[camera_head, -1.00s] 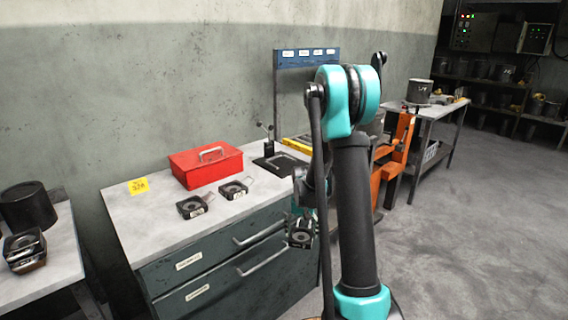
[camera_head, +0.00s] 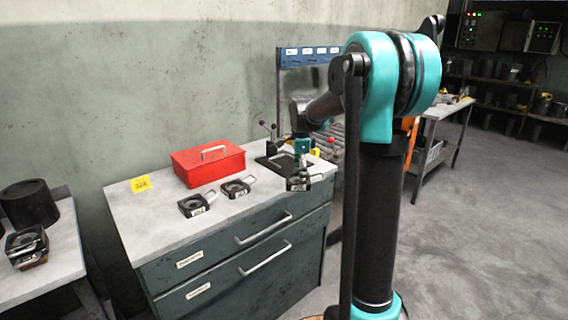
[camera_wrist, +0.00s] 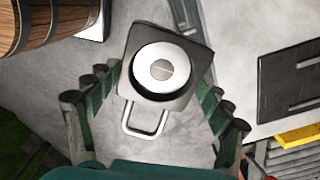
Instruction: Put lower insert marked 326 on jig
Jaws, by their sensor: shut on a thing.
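My gripper (camera_head: 300,172) is shut on a dark square insert (camera_head: 298,185) with a wire handle. It is held near the counter's front right edge. The jig seems to be the dark plate (camera_head: 268,165) on the counter, just behind and left of my gripper. A dark plate also shows at the right of the wrist view (camera_wrist: 288,82), apart from the insert.
Two similar inserts (camera_head: 197,205) (camera_head: 236,188) lie on the counter (camera_head: 165,222), in front of a red toolbox (camera_head: 208,164). A yellow note (camera_head: 140,184) lies at the left.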

